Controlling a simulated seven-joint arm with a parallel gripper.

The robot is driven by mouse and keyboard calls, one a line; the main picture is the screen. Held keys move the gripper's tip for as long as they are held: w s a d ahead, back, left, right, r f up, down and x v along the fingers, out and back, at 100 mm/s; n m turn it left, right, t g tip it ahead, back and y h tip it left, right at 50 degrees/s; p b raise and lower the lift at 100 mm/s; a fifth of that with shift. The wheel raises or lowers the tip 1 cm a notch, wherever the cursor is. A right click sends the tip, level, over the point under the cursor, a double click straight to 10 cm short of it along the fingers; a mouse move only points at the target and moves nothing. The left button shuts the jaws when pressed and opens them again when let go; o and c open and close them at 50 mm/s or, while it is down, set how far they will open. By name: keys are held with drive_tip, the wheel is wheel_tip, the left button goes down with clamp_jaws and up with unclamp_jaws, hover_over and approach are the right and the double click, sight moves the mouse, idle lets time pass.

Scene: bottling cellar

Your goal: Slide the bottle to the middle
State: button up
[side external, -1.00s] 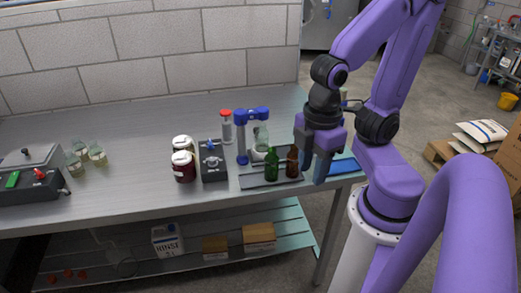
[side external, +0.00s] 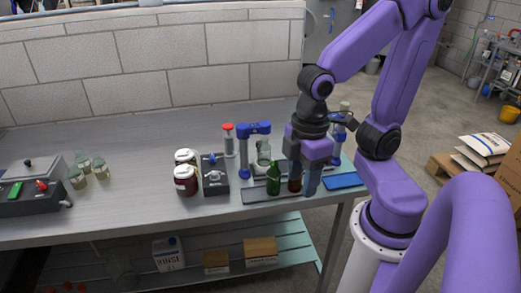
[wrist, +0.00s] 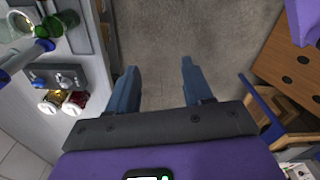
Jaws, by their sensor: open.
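A green bottle (side external: 274,181) stands upright on the dark track (side external: 257,197) near the table's right front edge. The task does not say which bottle is meant.
A blue stand (side external: 244,150) and a clear glass vessel (side external: 263,155) are behind the green bottle. A blue pad (side external: 342,181) lies at the right edge. Mid-table is mostly clear.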

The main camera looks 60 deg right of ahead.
sight(259, 142)
drive_tip(key=w+r+m, duration=0.1)
drive_tip(key=w+m, duration=0.2)
drive_tip(key=w, duration=0.9)
drive_tip(key=w+d+m, duration=0.2)
drive_tip(key=w+d, duration=0.3)
drive_tip(key=w+d+m, duration=0.2)
drive_tip(key=w+d, duration=0.3)
drive_tip(key=d, duration=0.1)
drive_tip(key=w+d+m, duration=0.2)
drive_tip(key=w+d, duration=0.4)
drive_tip(key=shift+w+d+f, duration=0.1)
drive_tip(key=shift+f, duration=0.15)
drive_tip(key=w+d+f+m, duration=0.2)
drive_tip(key=d+m, duration=0.1)
drive_tip(key=d, duration=0.9)
drive_tip(key=f, duration=1.7)
drive_tip(key=shift+w+d, duration=0.1)
drive_tip(key=shift+d, duration=0.3)
drive_tip(key=shift+c, duration=0.4)
clamp_jaws()
